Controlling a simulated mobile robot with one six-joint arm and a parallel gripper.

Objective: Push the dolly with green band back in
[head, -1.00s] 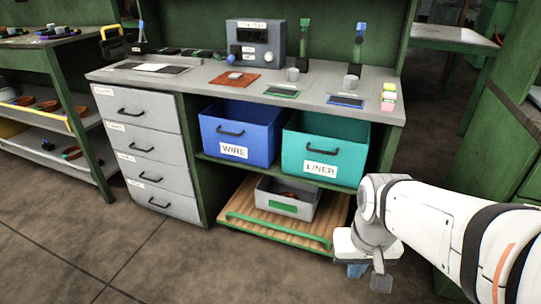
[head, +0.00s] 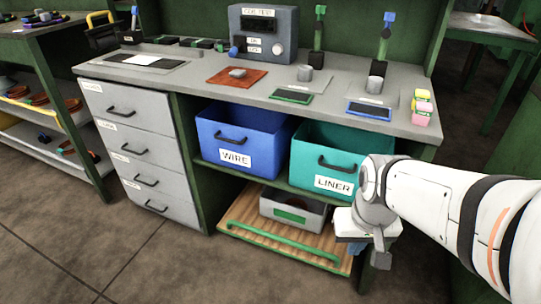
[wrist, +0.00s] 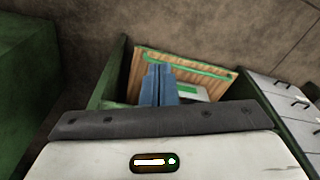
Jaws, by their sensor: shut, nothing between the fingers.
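The dolly (head: 240,222) is a low wooden platform with a green band (head: 285,243) along its front edge. It sticks out from the bottom bay of the bench, below the teal bin. A grey bin with a green label (head: 290,215) stands on it. My gripper (head: 357,248) is at the dolly's right end, its fingers mostly hidden by my wrist. In the wrist view my gripper's blue fingers (wrist: 160,68) are shut and empty, overlapping the wooden platform (wrist: 142,72) and close to the green band (wrist: 190,66). I cannot tell whether they touch it.
A blue WIRE bin (head: 235,140) and a teal LINER bin (head: 335,150) sit on the shelf above. Grey drawers (head: 145,150) stand to the left. The floor (head: 150,265) in front is clear. A green cabinet side (wrist: 25,80) is close in the wrist view.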

